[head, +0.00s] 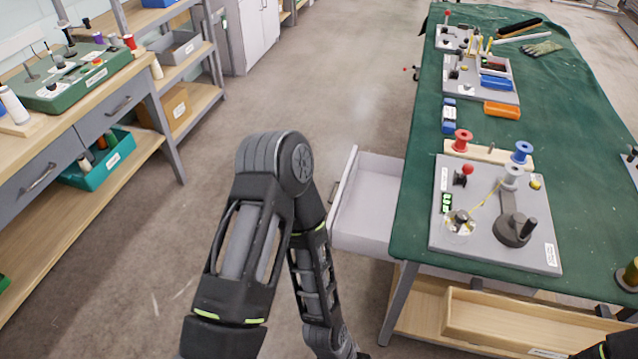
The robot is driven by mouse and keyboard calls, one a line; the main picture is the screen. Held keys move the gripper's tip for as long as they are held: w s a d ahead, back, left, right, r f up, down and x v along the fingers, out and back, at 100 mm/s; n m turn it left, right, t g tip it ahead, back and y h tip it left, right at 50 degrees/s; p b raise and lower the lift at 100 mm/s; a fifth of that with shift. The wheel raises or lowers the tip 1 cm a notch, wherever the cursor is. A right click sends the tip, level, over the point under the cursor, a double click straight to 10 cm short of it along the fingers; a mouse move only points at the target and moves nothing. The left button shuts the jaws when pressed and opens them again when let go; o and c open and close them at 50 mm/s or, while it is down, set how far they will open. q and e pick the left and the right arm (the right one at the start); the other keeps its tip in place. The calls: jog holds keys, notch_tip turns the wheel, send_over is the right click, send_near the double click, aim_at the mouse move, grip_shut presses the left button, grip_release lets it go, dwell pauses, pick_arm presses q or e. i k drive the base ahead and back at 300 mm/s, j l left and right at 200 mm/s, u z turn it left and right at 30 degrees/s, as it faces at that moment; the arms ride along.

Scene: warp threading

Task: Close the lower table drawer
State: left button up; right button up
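A white table drawer (375,205) stands pulled out from under the green-covered table (412,190), on its left side. Its inside looks empty, and its front panel (343,190) faces left. I cannot tell from this view whether another drawer lies above or below it. My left arm bends at the elbow just left of the drawer front, and its forearm runs down past the bottom edge; its gripper is out of the picture. Only a dark piece of my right arm shows in the bottom right corner, without its gripper.
A grey board with spools and a crank (495,215) lies on the table. A wooden tray (530,325) sits on the shelf below. A wooden workbench with drawers (75,145) stands at the left. The floor between (330,95) is clear.

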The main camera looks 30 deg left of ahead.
aim_at(360, 219)
jog(key=k+j, duration=0.1)
jog(key=j, duration=0.7)
jog(key=k+j, duration=0.1)
jog(key=j, duration=1.45)
jog(key=k+z, duration=0.05)
